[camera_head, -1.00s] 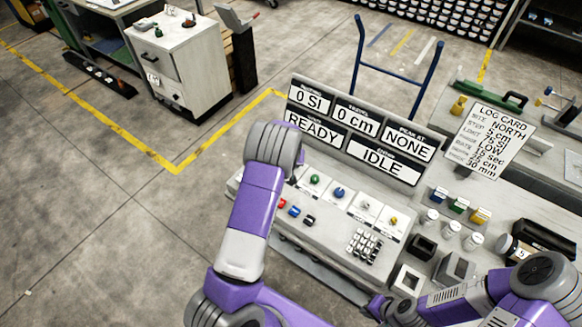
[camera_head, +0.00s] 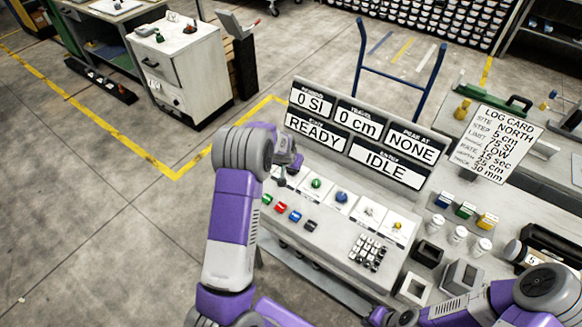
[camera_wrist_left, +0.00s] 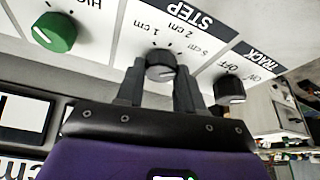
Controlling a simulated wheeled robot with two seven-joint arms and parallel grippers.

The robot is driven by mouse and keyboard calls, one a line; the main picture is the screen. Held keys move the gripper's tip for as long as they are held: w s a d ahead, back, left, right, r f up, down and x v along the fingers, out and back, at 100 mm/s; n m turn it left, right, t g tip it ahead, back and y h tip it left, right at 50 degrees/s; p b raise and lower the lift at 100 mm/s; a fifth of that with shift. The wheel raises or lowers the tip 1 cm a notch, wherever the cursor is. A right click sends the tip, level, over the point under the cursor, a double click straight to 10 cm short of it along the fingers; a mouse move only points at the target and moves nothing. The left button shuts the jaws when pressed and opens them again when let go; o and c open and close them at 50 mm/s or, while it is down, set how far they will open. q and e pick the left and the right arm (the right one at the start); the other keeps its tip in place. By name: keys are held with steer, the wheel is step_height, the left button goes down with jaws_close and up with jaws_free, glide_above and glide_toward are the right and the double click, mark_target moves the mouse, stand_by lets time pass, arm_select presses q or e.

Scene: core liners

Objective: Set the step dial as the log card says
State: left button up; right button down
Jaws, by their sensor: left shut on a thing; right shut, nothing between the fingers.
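The log card (camera_head: 496,142) stands at the right, and its STEP line reads 5 cm. The grey step dial (camera_wrist_left: 160,67) shows in the left wrist view, upside down, with 1 cm, 2 cm and 5 cm marks around it. I cannot tell surely which mark its pointer faces. My left gripper (camera_wrist_left: 159,88) is shut on the dial, one finger on each side. In the head view my left gripper (camera_head: 291,163) is at the panel's left end and hides the dial. My right gripper (camera_head: 380,314) is shut and empty at the bottom edge, partly cut off.
The green knob (camera_wrist_left: 54,33) and black TRACK knob (camera_wrist_left: 229,90) flank the dial. The display board (camera_head: 357,137) rises behind, reading READY and IDLE. Coloured buttons (camera_head: 281,207) and a keypad (camera_head: 368,252) are in front. White-capped jars (camera_head: 482,246) stand at the right.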

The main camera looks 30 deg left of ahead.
arm_select(q)
steer(key=o, duration=1)
steer(key=shift+o, duration=0.2)
steer(key=v, duration=0.7)
steer(key=shift+r+p, duration=0.3)
steer(key=shift+p, duration=0.05)
steer(key=shift+r, duration=0.1)
